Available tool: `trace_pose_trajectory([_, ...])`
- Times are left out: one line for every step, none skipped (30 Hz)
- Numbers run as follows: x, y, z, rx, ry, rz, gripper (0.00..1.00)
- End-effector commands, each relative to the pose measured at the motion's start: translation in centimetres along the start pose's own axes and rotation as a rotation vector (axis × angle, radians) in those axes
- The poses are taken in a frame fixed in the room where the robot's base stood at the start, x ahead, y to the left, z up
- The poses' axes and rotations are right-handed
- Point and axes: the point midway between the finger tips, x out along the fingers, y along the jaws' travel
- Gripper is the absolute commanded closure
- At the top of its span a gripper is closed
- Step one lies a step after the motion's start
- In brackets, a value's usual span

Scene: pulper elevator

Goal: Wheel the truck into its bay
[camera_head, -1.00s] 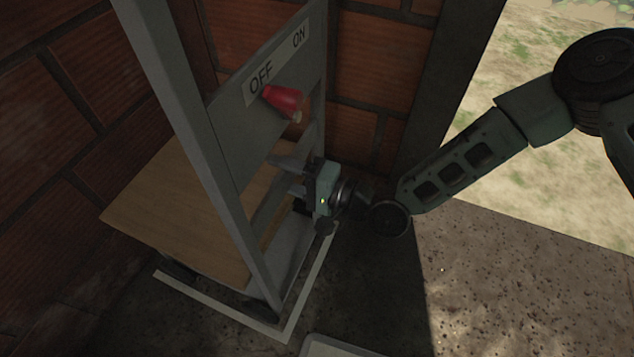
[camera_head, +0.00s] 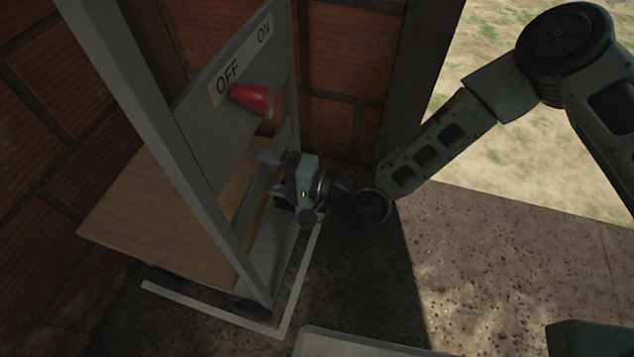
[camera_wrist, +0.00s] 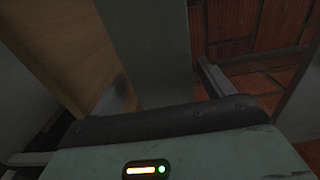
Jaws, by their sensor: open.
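The truck has a flat wooden deck (camera_head: 170,215) and dark wheels, and stands in the corner by the brick walls. A white line (camera_head: 210,313) on the floor runs around its near and right sides; the deck's near left corner reaches out past the line in the picture. A tall grey frame (camera_head: 168,150) rises in front of the deck; I cannot tell whether it belongs to the truck. My gripper (camera_head: 272,173) is open at the frame's far right part. In the wrist view, its fingers (camera_wrist: 161,74) lie either side of a grey upright (camera_wrist: 150,35), with no clear grip.
A grey panel with OFF and ON lettering (camera_head: 240,67) and a red lever (camera_head: 252,97) sits above the deck. A pale-edged object (camera_head: 350,343) lies at the bottom edge. Brick walls (camera_head: 345,60) close the back and left. Open concrete floor (camera_head: 490,260) lies to the right.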

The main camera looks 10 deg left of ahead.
Motion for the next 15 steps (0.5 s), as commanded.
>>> trace_pose_trajectory([0.0, -0.1, 0.0, 0.000, -0.001, -0.001, 0.20])
trace_pose_trajectory([0.0, -0.1, 0.0, -0.001, -0.001, -0.001, 0.20])
trace_pose_trajectory([0.0, -0.1, 0.1, -0.001, -0.001, -0.002, 0.20])
trace_pose_trajectory([0.0, -0.1, 0.0, -0.001, -0.001, -0.002, 0.20])
trace_pose_trajectory([-0.1, -0.1, 0.0, -0.001, -0.001, -0.002, 0.20])
trace_pose_trajectory([-0.3, -0.1, 0.0, -0.001, 0.000, -0.002, 0.20])
trace_pose_trajectory([-0.6, -0.2, 0.0, 0.000, 0.000, -0.002, 0.20])
trace_pose_trajectory([-1.0, -0.2, 0.0, 0.000, 0.000, -0.001, 0.20])
trace_pose_trajectory([-1.5, -0.2, 0.0, 0.000, -0.001, -0.001, 0.20])
trace_pose_trajectory([-2.0, -0.2, 0.0, 0.000, 0.000, -0.001, 0.20])
trace_pose_trajectory([-2.4, -0.2, 0.0, 0.000, 0.000, -0.001, 0.20])
trace_pose_trajectory([-3.0, -0.3, 0.0, 0.001, 0.000, -0.002, 0.20])
trace_pose_trajectory([-3.4, -0.3, 0.0, 0.000, 0.000, -0.002, 0.20])
trace_pose_trajectory([-3.8, -0.2, 0.0, -0.001, 0.000, -0.002, 0.20])
trace_pose_trajectory([-4.4, -0.2, 0.0, -0.001, 0.000, -0.002, 0.20])
